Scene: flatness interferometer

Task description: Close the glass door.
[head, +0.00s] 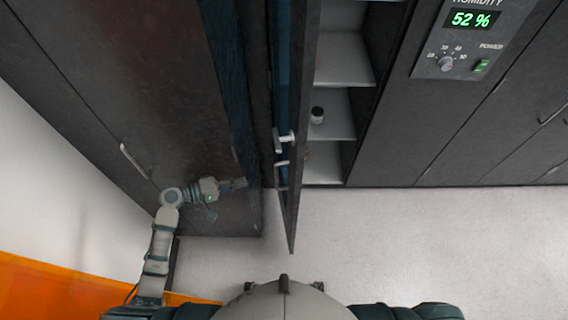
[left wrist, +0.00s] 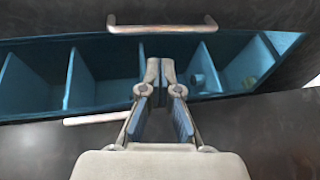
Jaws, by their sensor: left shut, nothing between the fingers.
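The glass door (head: 297,150) stands open in the head view, seen nearly edge-on, with a dark frame and its near corner pointing towards me. A pale handle (head: 285,138) sticks out on its left side. My left gripper (head: 240,184) is to the left of the door, apart from it in this view, with its fingers together and empty. In the left wrist view, the shut fingertips (left wrist: 161,64) point at the blue-tinted glass (left wrist: 115,62), with shelf compartments showing through it. A metal bar handle (left wrist: 162,29) lies beyond the fingertips. My right gripper is out of view.
Right of the door, open pale shelves (head: 342,60) hold a small dark bottle with a white cap (head: 317,115). A humidity panel (head: 470,40) reads 52 %. Dark cabinets (head: 130,70) stand on the left. The grey floor (head: 420,240) at right is clear.

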